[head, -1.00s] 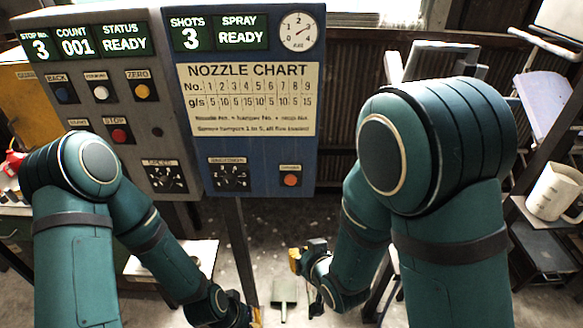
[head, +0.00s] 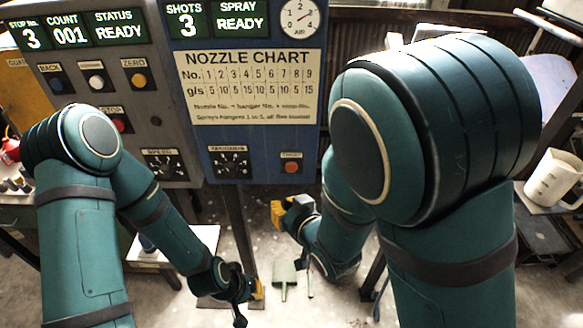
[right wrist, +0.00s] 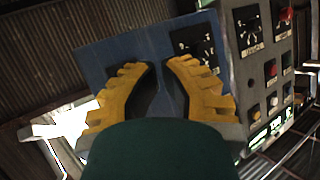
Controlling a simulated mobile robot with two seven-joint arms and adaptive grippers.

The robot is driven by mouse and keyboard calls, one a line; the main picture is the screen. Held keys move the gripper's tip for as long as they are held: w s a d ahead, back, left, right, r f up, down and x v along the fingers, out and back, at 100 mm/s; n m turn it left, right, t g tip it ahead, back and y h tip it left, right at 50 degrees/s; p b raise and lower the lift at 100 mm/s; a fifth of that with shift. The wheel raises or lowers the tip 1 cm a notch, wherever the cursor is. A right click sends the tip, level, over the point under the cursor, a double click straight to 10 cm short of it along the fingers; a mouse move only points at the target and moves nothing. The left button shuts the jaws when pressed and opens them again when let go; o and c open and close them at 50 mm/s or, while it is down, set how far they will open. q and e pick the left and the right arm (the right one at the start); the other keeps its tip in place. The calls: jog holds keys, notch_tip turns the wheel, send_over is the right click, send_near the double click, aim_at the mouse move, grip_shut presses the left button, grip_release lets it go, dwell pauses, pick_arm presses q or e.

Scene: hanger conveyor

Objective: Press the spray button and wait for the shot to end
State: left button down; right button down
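The orange-red button (head: 291,168) sits at the lower right of the blue spray panel (head: 262,150), under a small label too blurred to read. The spray display (head: 240,21) reads READY and the shots display (head: 186,22) reads 3. My right gripper (head: 277,213) is below the button, apart from it. In the right wrist view, its two yellow fingers (right wrist: 162,64) stand slightly apart with nothing between them, in front of the blue panel; the button cannot be made out there. My left gripper (head: 259,290) hangs low near the panel's post; its fingers are too small to judge.
The grey panel (head: 165,120) on the left carries several buttons, a dial and a display with stop 3, count 001, READY. A nozzle chart (head: 250,85) and an air gauge (head: 299,17) are on the blue panel. A white mug (head: 552,178) stands far right.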

aim_at(291, 168)
jog(key=w, duration=0.8)
jog(key=c, duration=1.7)
grip_release()
grip_shut()
jog(key=shift+w, duration=0.15)
jog(key=shift+w, duration=0.25)
